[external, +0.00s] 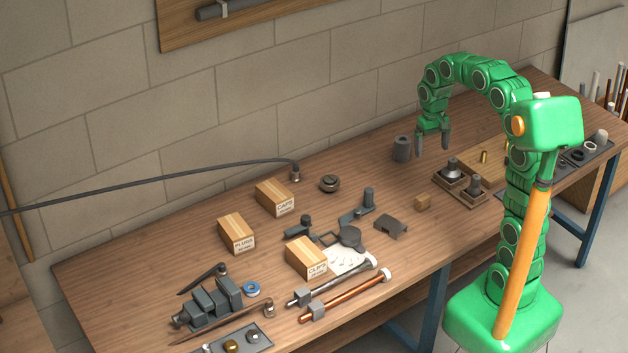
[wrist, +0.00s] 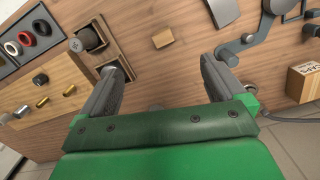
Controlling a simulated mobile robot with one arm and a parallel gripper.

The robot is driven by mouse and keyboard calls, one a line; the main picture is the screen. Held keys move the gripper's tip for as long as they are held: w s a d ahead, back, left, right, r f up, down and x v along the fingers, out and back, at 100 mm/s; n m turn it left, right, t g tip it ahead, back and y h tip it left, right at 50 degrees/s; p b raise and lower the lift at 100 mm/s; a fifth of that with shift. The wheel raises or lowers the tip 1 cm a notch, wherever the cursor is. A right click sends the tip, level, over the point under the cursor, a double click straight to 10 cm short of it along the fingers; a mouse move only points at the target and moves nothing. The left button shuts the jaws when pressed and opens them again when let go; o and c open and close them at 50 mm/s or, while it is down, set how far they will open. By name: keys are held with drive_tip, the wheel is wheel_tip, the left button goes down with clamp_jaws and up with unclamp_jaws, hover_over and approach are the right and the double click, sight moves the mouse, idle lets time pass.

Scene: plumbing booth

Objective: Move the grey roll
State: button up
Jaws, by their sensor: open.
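The grey roll (external: 402,148) looks like a short, dark grey cylinder. It stands upright on the wooden bench near the wall in the external view. My gripper (external: 432,147) points down just to the right of the roll, its fingers spread and empty. The gap between them looks empty in the wrist view too, where the fingers (wrist: 160,65) frame bare bench wood.
A wooden board with two grey fittings (external: 451,172) and a small wooden block (external: 423,202) lie nearby. A squat grey round piece (external: 329,184), cardboard boxes (external: 275,197) and a cable (external: 150,177) lie to the left. A ring tray (wrist: 27,40) shows in the wrist view.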

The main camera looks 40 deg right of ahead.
drive_tip(key=w+d+f+m, duration=0.1)
drive_tip(key=w+d+f, duration=0.1)
drive_tip(key=w, duration=0.5)
drive_tip(key=w+d+f, duration=0.2)
drive_tip(key=w+d, duration=0.1)
drive_tip(key=w, duration=0.4)
drive_tip(key=m+t, duration=0.1)
drive_tip(key=m, duration=0.1)
hover_over(402, 146)
drive_tip(key=w+d, duration=0.2)
wheel_tip(402, 146, down, 9)
drive_tip(key=shift+s+a+f, duration=0.1)
drive_tip(key=shift+s, duration=0.05)
drive_tip(key=shift+w+d+f, duration=0.35)
drive_tip(key=shift+w+f, duration=0.05)
drive_tip(key=shift+f, duration=0.1)
drive_tip(key=shift+f, duration=3.9)
drive_tip(key=c, duration=1.1)
drive_tip(key=shift+a, duration=10.05)
